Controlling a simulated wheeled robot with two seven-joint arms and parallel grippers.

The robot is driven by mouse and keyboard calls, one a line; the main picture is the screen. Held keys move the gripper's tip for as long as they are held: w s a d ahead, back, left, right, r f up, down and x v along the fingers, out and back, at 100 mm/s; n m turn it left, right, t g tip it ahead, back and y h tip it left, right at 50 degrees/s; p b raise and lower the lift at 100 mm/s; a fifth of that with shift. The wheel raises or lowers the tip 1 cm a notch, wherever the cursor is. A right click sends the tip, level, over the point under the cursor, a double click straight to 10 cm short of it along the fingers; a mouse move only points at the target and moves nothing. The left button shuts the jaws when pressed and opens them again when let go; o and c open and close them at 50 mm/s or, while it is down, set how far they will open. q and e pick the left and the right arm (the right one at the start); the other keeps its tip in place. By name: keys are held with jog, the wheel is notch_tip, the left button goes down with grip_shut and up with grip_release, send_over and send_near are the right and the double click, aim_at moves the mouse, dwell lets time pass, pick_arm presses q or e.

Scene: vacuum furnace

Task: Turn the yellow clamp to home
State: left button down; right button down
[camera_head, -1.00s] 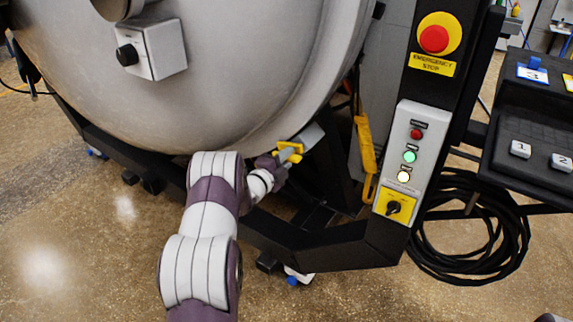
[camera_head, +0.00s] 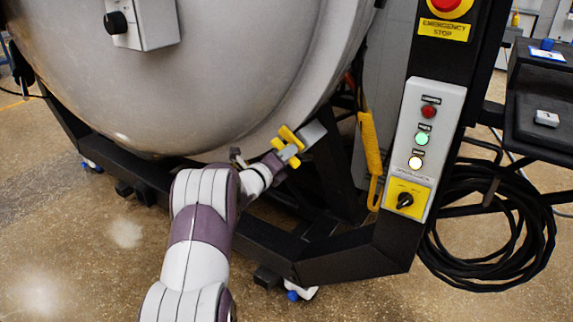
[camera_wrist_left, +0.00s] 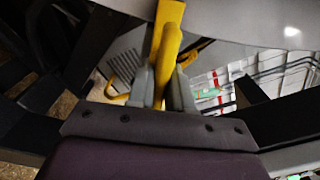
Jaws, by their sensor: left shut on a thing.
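The yellow clamp (camera_head: 291,136) sits at the lower right rim of the large grey furnace door (camera_head: 215,95), beside a grey block (camera_head: 312,134). Its yellow bar slants in the head view. My left gripper (camera_head: 287,154) reaches it from below left and is shut on it. In the left wrist view the clamp (camera_wrist_left: 168,38) stands upright between the fingers of my left gripper (camera_wrist_left: 160,88). The fingers hide part of its lower end. My right gripper is in neither view.
A black frame (camera_head: 350,256) runs below the door. A control panel (camera_head: 424,140) with lamps and a yellow rotary switch (camera_head: 405,199) stands to the right. A yellow hanging part (camera_head: 369,145) is between. Coiled black cable (camera_head: 490,235) hangs at the right.

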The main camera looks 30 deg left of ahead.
pick_arm(q)
jog(key=shift+f+m+b, duration=0.15)
jog(key=shift+m+b, duration=0.35)
jog(key=c, duration=1.1)
grip_release()
jog(key=s+p, duration=0.1)
jog(key=s, duration=0.3)
jog(key=s+p, duration=0.1)
jog(key=s, duration=0.3)
jog(key=s+a+p, duration=0.1)
jog(key=s, duration=0.3)
jog(key=shift+s, duration=0.35)
